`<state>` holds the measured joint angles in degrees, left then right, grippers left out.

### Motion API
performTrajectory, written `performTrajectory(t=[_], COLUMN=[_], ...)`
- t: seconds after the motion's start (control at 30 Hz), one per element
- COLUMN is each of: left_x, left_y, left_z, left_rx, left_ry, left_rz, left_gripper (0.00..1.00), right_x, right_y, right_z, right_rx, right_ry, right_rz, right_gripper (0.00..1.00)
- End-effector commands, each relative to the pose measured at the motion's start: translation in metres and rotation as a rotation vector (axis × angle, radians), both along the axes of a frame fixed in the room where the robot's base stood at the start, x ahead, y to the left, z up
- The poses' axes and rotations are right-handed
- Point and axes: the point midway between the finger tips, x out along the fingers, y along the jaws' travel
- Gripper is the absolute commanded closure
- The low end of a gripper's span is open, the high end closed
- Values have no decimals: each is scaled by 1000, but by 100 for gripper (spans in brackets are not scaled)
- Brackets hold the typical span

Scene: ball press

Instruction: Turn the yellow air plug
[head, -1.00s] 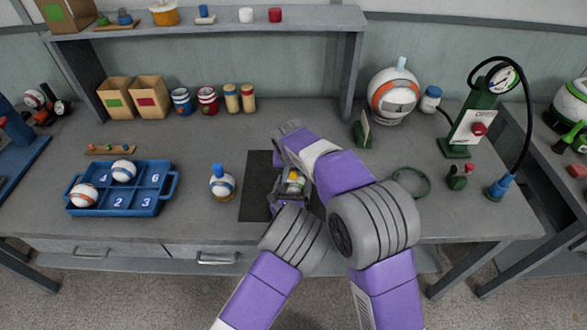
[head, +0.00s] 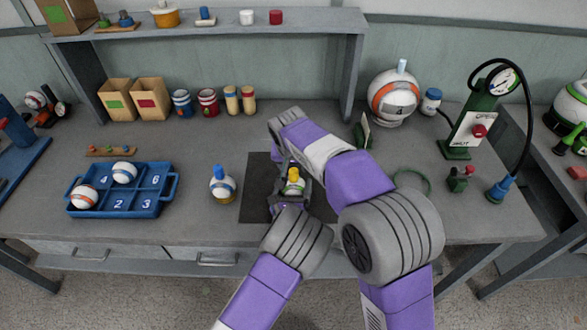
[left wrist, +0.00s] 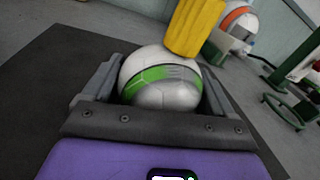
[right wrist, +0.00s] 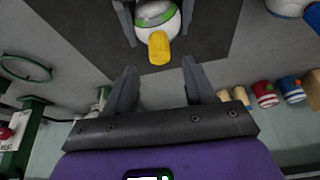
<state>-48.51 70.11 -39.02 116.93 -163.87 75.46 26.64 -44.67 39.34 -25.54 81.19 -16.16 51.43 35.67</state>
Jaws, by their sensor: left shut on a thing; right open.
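The yellow air plug (head: 295,174) stands up from a small white ball with a green band (head: 294,188) over the dark mat (head: 258,195). The plug is large in the left wrist view (left wrist: 194,25). My left gripper (left wrist: 158,88) is shut on the ball, one finger on each side. My right gripper (right wrist: 158,75) is open and empty. In the right wrist view the plug (right wrist: 159,48) lies just beyond its fingertips, apart from them. In the head view my right arm hides the right gripper's fingers.
A blue numbered tray (head: 147,207) holds two balls at the left. A ball with a blue plug (head: 223,188) stands left of the mat. A large ball (head: 394,97), a green gauge stand (head: 463,129) and a green ring (head: 413,180) are at the right.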

Motion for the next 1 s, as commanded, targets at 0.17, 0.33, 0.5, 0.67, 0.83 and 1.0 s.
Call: performTrajectory(t=[0.17,0.33,0.5,0.67,0.83,1.0], left_x=[0,0,0,0,0,0], left_y=[0,0,0,-1,0,0], left_z=[1,1,1,1,1,1], left_rx=[-1,-2,-2,-2,-2,-2], left_ry=[-2,-3,-3,-3,-3,-3], left_rz=[-1,0,-1,-1,-1,-1], left_gripper=[46,46,46,46,13,0], right_x=[-14,-22,-25,-25,-25,-25], right_y=[2,2,2,2,2,2], right_z=[36,55,62,62,61,61], right_rx=[4,2,0,0,0,0], right_ry=[-3,-2,0,0,0,0], right_rz=[0,0,-1,-1,-1,-1], right_gripper=[46,46,46,46,46,46])
